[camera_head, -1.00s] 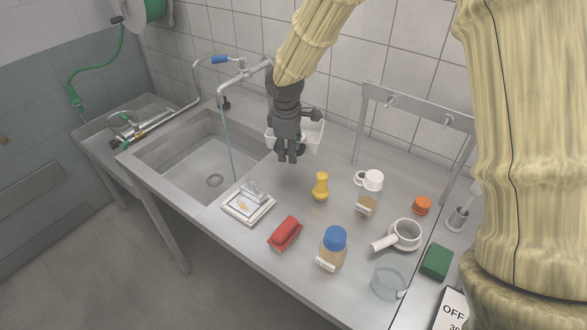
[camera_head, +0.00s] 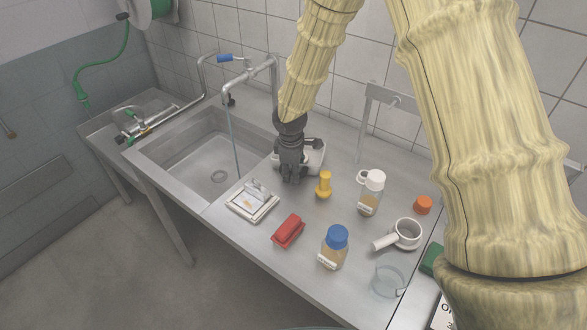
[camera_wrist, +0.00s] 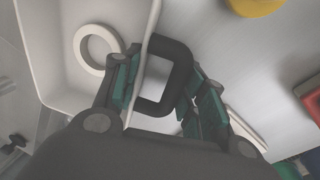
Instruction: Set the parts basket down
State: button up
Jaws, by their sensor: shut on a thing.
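The parts basket (camera_head: 316,157) is a white, open-topped container beside the sink, partly hidden behind my gripper in the head view. My gripper (camera_head: 292,178) points down at its near side. In the wrist view the basket (camera_wrist: 55,60) fills the upper left, with a cream ring (camera_wrist: 97,48) lying inside. There my gripper (camera_wrist: 158,85) is shut on the basket at its wall, where a dark square loop shows between the fingers. The basket is at or just above the steel counter (camera_head: 300,208); I cannot tell whether its bottom touches.
The sink (camera_head: 200,165) with running tap lies left. A small framed tray (camera_head: 252,201), red block (camera_head: 289,231) and yellow piece (camera_head: 324,184) are nearby. A white-capped bottle (camera_head: 371,193), blue-capped bottle (camera_head: 335,247), white handled pot (camera_head: 406,234) and glass beaker (camera_head: 390,281) stand right.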

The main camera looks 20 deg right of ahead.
jog(key=o, duration=1.4)
jog(key=shift+f, duration=0.1)
jog(key=r+b, duration=0.1)
jog(key=r, duration=0.3)
jog(key=s+r, duration=0.1)
jog(key=r, duration=0.3)
jog(key=a+r+b, duration=0.1)
jog(key=r, duration=0.3)
jog(key=shift+s+r+b, duration=0.1)
jog(key=shift+s+b, duration=0.25)
jog(key=shift+s, duration=0.05)
